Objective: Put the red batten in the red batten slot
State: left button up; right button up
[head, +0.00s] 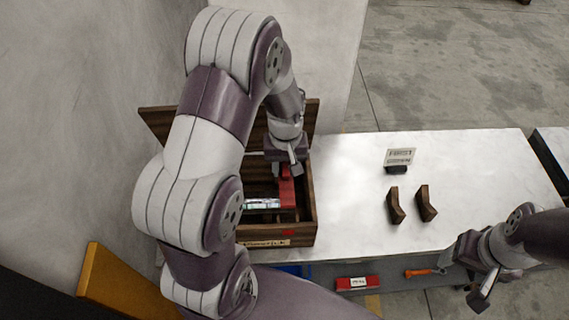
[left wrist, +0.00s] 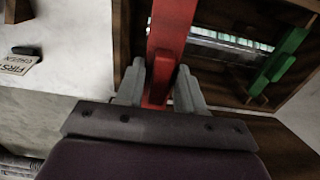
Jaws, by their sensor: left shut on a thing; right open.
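The red batten (head: 287,191) is in the wooden box (head: 309,222) on the white table. It also shows in the left wrist view (left wrist: 172,35), standing out between the fingers. My left gripper (head: 289,168) is shut on the batten at one end. Its fingers (left wrist: 160,88) lie on both sides of it. I cannot tell whether the batten rests in a slot or hangs above the box floor. A small red mark (head: 288,233) is on the box's front wall. My right gripper (head: 482,291) is open and empty at the lower right, off the table's front edge.
A clear silvery piece (head: 262,203) lies in the box; a green piece (left wrist: 288,54) is beside it. Two dark curved blocks (head: 394,205) (head: 426,203) and a small sign (head: 399,157) stand right. A red item (head: 357,283) and an orange tool (head: 420,272) lie below the front edge.

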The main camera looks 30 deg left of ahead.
aim_at(286, 180)
pick_arm(q)
notch_tip(286, 180, down, 5)
jog(key=b, duration=0.3)
jog(key=shift+d+f+b, duration=0.1)
jog(key=shift+b, duration=0.3)
jog(key=shift+f, duration=0.35)
jog(key=shift+r, duration=0.1)
jog(key=shift+p, duration=0.3)
dwell(0.8)
jog(key=shift+f+b, duration=1.7)
jog(key=shift+f, duration=0.75)
jog(key=o, duration=1.1)
